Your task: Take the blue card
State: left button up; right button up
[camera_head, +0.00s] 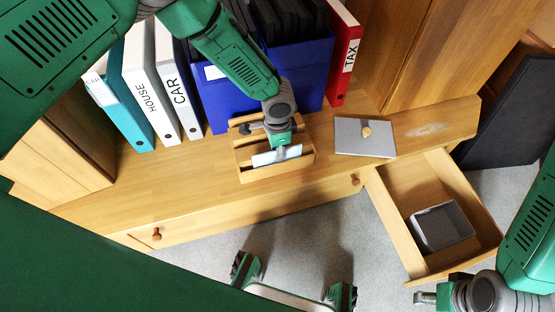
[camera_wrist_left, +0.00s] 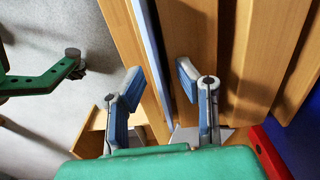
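The blue card (camera_head: 270,158) stands in the front slot of a wooden organizer (camera_head: 246,176) on the desk. Its pale face shows just above the front wall. In the left wrist view the card (camera_wrist_left: 151,45) is a thin blue edge between wooden slats. My left gripper (camera_head: 281,150) is down at the card from above. In the wrist view its two blue-padded fingers (camera_wrist_left: 158,76) are apart, one on each side of the card's line, with gaps visible. My right gripper (camera_head: 426,298) is at the lower right, away from the organizer; its finger opening is unclear.
Binders (camera_head: 150,92) and a blue file box (camera_head: 310,75) stand behind the organizer, with a red TAX binder (camera_head: 343,55) beside it. A grey lidded panel with a knob (camera_head: 361,142) lies to the right. An open drawer (camera_head: 400,225) holds a grey box (camera_head: 441,226).

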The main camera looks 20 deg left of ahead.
pick_arm(q)
grip_shut()
